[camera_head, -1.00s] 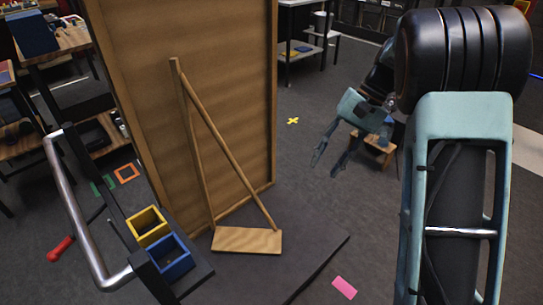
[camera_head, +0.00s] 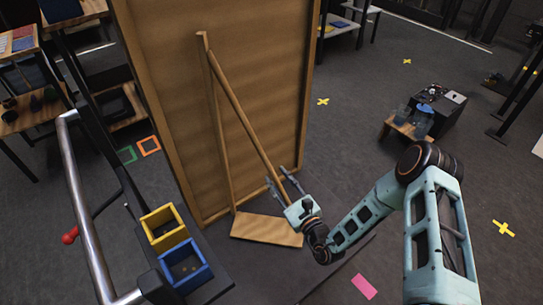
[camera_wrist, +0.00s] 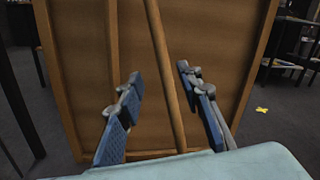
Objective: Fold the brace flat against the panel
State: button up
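The wooden panel (camera_head: 160,80) stands upright and fills the middle of the head view. The brace (camera_head: 241,110) is a long wooden rod slanting from the top of an upright strip (camera_head: 221,150) down to a wooden foot board (camera_head: 262,229). My gripper (camera_head: 282,181) is open near the lower part of the brace. In the wrist view the brace (camera_wrist: 161,60) runs between the two blue fingers of my gripper (camera_wrist: 157,88), with gaps on both sides. I cannot tell whether it lies fully within the fingers' depth.
A metal handrail (camera_head: 83,200) and yellow (camera_head: 163,227) and blue (camera_head: 185,262) bins stand at the left front. A pink patch (camera_head: 364,286) lies on the floor. A small table (camera_head: 405,130) stands at the right, with open floor around it.

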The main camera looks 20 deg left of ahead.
aim_at(267, 162)
jog(key=shift+m+t+h, duration=0.3)
jog(key=shift+m+h, duration=0.1)
jog(key=shift+m, duration=0.1)
jog(key=x, duration=0.3)
jog(key=f+b+x, duration=0.1)
jog(key=x, duration=0.3)
jog(key=b+x, duration=0.1)
jog(key=x, duration=0.2)
jog(key=shift+w+a+f, duration=0.1)
jog(key=shift+w+f, duration=0.05)
jog(key=shift+w, duration=0.15)
grip_shut()
